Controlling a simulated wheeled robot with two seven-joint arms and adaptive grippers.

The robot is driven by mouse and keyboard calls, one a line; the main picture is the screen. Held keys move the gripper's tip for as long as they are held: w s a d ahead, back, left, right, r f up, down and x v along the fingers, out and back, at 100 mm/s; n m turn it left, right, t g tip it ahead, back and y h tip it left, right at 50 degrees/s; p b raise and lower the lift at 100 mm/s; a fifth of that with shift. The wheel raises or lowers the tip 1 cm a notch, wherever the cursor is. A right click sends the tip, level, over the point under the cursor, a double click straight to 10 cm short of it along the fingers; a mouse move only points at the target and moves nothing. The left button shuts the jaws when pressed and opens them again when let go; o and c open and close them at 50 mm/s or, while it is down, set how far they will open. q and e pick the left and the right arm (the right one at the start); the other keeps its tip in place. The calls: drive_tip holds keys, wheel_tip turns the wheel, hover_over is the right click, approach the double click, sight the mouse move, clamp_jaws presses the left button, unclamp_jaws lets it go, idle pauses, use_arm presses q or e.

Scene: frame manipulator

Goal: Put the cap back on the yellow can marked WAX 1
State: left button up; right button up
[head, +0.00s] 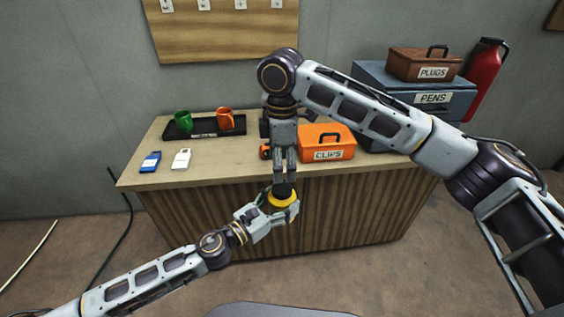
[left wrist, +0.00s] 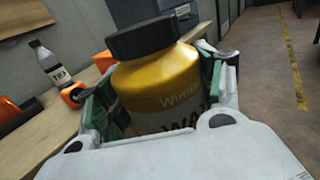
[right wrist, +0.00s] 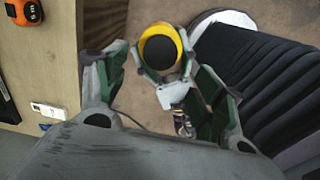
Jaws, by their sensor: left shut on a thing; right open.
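The yellow can (head: 284,203) is shut in my left gripper (head: 270,208), held off the counter in front of its edge. In the left wrist view the can (left wrist: 165,85) leans a little, and only part of its label shows, with the letters "WA". The black cap (left wrist: 143,38) sits on top of the can; I cannot tell whether it is fully seated. My right gripper (head: 285,180) points down right above the cap. In the right wrist view its fingers are open and spread apart, with the cap (right wrist: 160,51) between and beyond them, seen from above.
On the wooden counter (head: 230,170) are an orange CLIPS box (head: 327,146), a tray (head: 180,133) with green and orange mugs, an orange tape measure (right wrist: 22,11), and blue (head: 150,162) and white (head: 181,159) flat items. A bottle (left wrist: 50,64) stands behind. Space before the counter is clear.

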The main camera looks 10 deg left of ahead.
sight(282, 188)
drive_tip(key=shift+f, duration=3.95)
drive_tip(key=c, duration=1.1)
drive_tip(key=o, duration=1.2)
drive_tip(key=shift+r, duration=6)
